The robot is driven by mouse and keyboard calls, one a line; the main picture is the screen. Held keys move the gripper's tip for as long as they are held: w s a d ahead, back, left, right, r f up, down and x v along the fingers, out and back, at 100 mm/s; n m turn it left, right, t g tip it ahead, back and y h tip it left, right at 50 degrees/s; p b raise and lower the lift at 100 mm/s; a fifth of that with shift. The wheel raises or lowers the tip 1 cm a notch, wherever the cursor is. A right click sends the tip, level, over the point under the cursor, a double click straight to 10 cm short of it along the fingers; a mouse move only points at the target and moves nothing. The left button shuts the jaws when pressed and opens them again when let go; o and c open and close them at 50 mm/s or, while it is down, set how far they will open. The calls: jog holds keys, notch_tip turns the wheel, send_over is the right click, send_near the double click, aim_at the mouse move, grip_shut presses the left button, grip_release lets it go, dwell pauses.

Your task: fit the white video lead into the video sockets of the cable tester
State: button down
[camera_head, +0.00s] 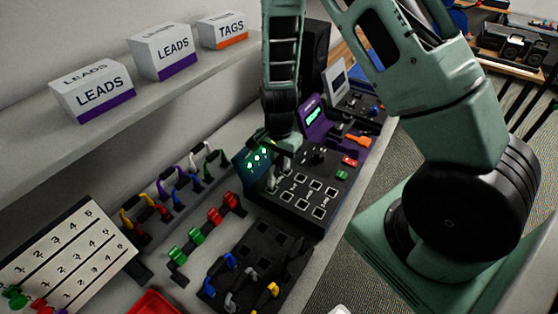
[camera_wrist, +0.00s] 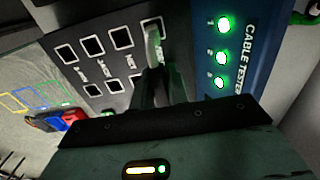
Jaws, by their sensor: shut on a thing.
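The cable tester (camera_head: 306,205) is a black box with rows of white-framed square sockets and a blue panel (camera_head: 250,163) with lit green lights. The wrist view shows its blue panel (camera_wrist: 241,60) with lights 1, 2 and 3 green. My gripper (camera_head: 284,150) is over the tester's end nearest that panel; its dark fingers (camera_wrist: 162,88) are shut on a pale lead. The white lead (camera_wrist: 153,45) stands at a socket in the row's end beside the panel. I cannot tell whether it is fully seated. Its other end is hidden behind the fingers.
Coloured leads (camera_head: 165,200) hang on a rack at the wall, with red and green plugs (camera_head: 205,232) in front. A black block (camera_head: 240,268) holds more plugs. A purple device (camera_head: 318,122) stands behind the tester. A numbered white board (camera_head: 65,255) is at left.

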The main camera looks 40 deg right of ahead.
jog(key=shift+f, duration=0.45)
dwell(0.8)
jog(key=c, duration=0.7)
grip_release()
jog(key=shift+r+p, duration=3.3)
jog(key=shift+r, duration=0.75)
